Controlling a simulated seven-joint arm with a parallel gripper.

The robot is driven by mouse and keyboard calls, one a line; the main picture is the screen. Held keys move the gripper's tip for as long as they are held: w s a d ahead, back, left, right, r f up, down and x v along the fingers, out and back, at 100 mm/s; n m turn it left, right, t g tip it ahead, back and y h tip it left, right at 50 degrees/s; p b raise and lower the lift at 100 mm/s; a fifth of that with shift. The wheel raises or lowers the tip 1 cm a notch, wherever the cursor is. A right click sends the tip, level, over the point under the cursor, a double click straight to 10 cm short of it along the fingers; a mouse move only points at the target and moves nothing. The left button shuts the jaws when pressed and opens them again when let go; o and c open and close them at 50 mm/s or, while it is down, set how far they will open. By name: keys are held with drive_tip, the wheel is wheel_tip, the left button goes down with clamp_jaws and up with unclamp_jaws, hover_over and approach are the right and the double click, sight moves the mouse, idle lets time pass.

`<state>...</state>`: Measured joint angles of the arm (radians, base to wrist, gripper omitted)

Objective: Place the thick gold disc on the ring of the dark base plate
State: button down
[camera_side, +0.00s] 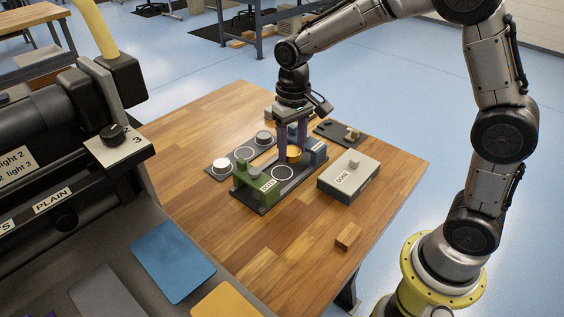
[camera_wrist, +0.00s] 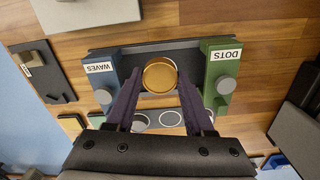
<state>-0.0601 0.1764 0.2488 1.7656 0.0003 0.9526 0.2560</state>
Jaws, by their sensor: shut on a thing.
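The thick gold disc (camera_side: 294,155) is held between the two purple fingers of my gripper (camera_side: 293,140), above the dark base plate (camera_side: 265,203). In the wrist view the gold disc (camera_wrist: 160,76) is between the fingertips of my gripper (camera_wrist: 159,78). The base plate (camera_wrist: 160,49) carries a blue WAVES press (camera_wrist: 103,75) and a green DOTS press (camera_wrist: 222,70), one on each side of the disc. A white ring (camera_side: 282,172) shows on the base plate in the side view, in front of the disc. The disc's exact height above the plate is unclear.
A grey DONE box (camera_side: 350,176) stands to the right. A dark tray (camera_side: 233,172) with pale discs and a ring lies to the left. A dark board (camera_side: 330,128) with a small block is behind right. A wooden block (camera_side: 348,236) lies on the clear front tabletop.

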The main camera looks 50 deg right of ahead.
sight(282, 173)
drive_tip(key=w+f, duration=0.2)
drive_tip(key=f, duration=0.1)
drive_tip(key=shift+w+a, duration=0.1)
drive_tip(key=shift+w, duration=0.15)
drive_tip(key=shift+w+f, duration=0.15)
drive_tip(key=shift+f, duration=1.55)
drive_tip(key=shift+f, duration=0.1)
drive_tip(key=shift+c, duration=1.4)
unclamp_jaws()
wheel_tip(282, 173, up, 12)
drive_tip(key=shift+r, duration=0.2)
